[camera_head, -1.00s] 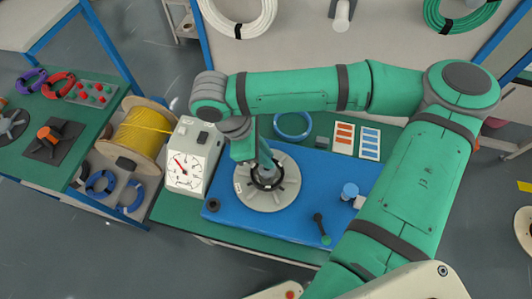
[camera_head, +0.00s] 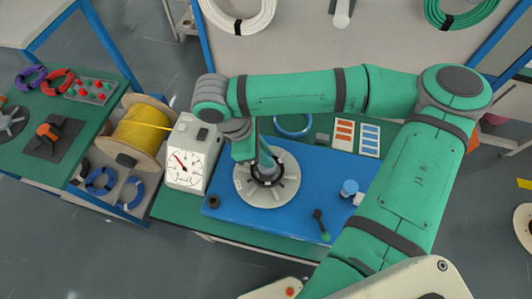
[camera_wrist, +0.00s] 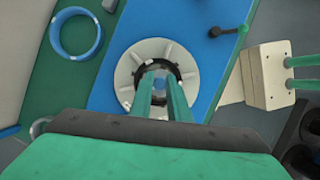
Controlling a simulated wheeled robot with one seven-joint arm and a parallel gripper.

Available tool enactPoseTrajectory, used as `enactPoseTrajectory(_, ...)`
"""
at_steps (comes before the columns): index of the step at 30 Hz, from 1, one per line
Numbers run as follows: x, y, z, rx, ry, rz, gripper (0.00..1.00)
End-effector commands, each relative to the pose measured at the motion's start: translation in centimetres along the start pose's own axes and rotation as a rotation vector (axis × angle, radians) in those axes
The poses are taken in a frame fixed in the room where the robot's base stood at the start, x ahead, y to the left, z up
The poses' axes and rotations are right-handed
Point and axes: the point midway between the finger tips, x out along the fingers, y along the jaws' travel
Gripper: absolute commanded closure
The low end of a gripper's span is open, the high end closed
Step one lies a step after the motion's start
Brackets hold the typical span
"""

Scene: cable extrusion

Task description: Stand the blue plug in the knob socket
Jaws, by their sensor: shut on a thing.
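In the wrist view the fingertips appear within a black ring (camera_wrist: 178,68) at the disc's centre. I cannot tell whether the piece touches the disc. A blue-topped cylinder (camera_head: 349,188) stands on the mat to the right. I cannot tell which part is the knob socket.
A gauge box (camera_head: 188,160) stands left of the blue mat (camera_head: 235,215). A black lever with a green end (camera_head: 320,225) and a dark ring (camera_head: 213,202) sit on the mat. Behind are a blue coil (camera_head: 293,135) and label cards (camera_head: 344,137). My forearm spans the right side.

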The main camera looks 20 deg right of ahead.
Motion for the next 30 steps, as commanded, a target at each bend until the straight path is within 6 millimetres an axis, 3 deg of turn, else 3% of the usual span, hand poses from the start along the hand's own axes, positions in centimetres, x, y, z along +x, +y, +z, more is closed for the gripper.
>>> enactPoseTrajectory(20, 0.41, -0.03, -0.51, -0.007, 0.0, 0.002, 0.97)
enactPoseTrajectory(21, 0.42, -0.03, -0.5, -0.006, 0.0, 0.002, 0.8)
enactPoseTrajectory(23, 0.44, -0.03, -0.44, -0.005, 0.0, 0.002, 0.65)
enactPoseTrajectory(30, 0.54, -0.01, -0.19, 0.001, 0.0, -0.001, 0.62)
